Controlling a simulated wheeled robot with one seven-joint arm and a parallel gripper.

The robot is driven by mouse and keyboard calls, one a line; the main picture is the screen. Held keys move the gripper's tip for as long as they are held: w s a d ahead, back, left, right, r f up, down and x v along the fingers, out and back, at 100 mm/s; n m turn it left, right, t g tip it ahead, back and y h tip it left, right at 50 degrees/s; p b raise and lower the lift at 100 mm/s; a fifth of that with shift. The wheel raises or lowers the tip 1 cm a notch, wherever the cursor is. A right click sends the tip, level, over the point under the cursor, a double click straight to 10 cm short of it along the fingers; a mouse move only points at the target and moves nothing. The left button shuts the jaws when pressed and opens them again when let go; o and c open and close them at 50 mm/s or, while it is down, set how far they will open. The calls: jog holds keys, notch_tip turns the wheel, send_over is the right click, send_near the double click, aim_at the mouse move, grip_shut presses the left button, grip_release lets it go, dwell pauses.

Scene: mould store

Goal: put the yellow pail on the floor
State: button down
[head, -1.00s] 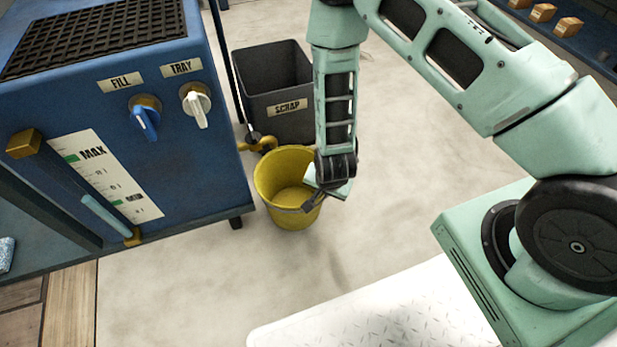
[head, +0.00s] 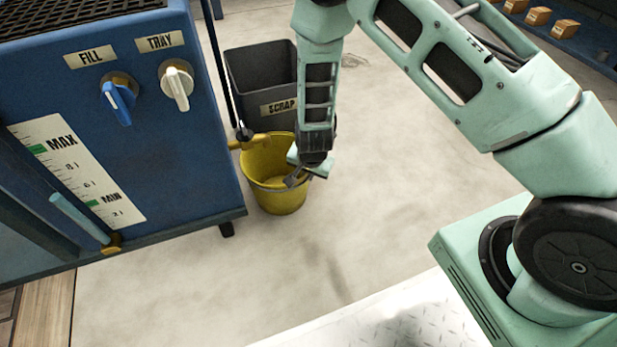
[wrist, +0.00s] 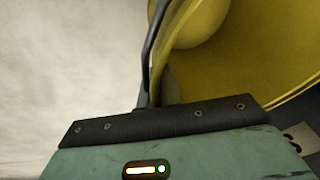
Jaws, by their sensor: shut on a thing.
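The yellow pail (head: 275,200) is upright, in front of the grey scrap bin and beside the blue machine. My gripper (head: 296,178) is shut on it at the right side of its rim. In the wrist view the gripper (wrist: 156,97) has the pail's edge (wrist: 174,32) and a thin dark strip, perhaps its handle, running down to the fingers. The pail's inside (wrist: 245,65) fills the upper right there. The inside looks empty in the head view. I cannot tell whether the pail's base touches the floor (head: 400,230).
The blue machine (head: 185,190) stands at left, with a yellow spout (head: 248,142) close to the pail's upper left rim. The scrap bin (head: 245,80) is right behind the pail. Pale floor to the right and front is clear.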

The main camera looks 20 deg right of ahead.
jog(key=c, duration=1.6)
grip_release()
